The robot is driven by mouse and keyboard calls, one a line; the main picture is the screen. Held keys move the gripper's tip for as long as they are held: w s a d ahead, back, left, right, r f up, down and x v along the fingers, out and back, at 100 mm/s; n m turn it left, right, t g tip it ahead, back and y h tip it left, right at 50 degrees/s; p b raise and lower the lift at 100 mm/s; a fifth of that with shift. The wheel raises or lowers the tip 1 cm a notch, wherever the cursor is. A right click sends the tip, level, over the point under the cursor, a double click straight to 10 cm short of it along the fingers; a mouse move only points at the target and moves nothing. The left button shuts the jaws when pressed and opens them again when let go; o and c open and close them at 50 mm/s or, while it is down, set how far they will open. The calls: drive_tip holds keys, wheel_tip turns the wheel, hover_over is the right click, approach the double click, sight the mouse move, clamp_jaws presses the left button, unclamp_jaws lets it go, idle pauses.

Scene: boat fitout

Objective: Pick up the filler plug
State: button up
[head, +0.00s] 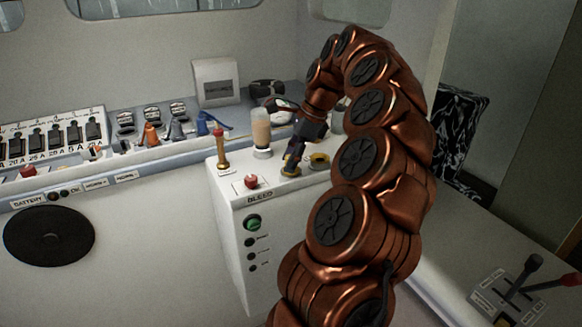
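My gripper (292,165) points down at the top of the white BLEED cabinet, seen only in the head view. A small yellow round piece (290,172) is at its fingertips; it may be the filler plug, but it is too small to be sure.
The cabinet (229,218) also bears a red knob (251,181), an amber-handled tool (222,152) and a clear jar (261,132) close to the gripper. A shelf of switches and coloured fittings runs left. Levers (524,283) stand at lower right.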

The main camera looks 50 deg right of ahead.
clamp_jaws()
drive_tip(key=shift+r, duration=0.15)
drive_tip(key=shift+r+b, duration=0.8)
drive_tip(key=shift+r, duration=0.8)
drive_tip(key=s+a+r+b, duration=0.1)
drive_tip(key=s+b, duration=0.1)
drive_tip(key=s, duration=1.4)
drive_tip(key=shift+a+r, duration=0.2)
drive_tip(key=shift+r, duration=0.05)
drive_tip(key=shift+w+r, duration=0.1)
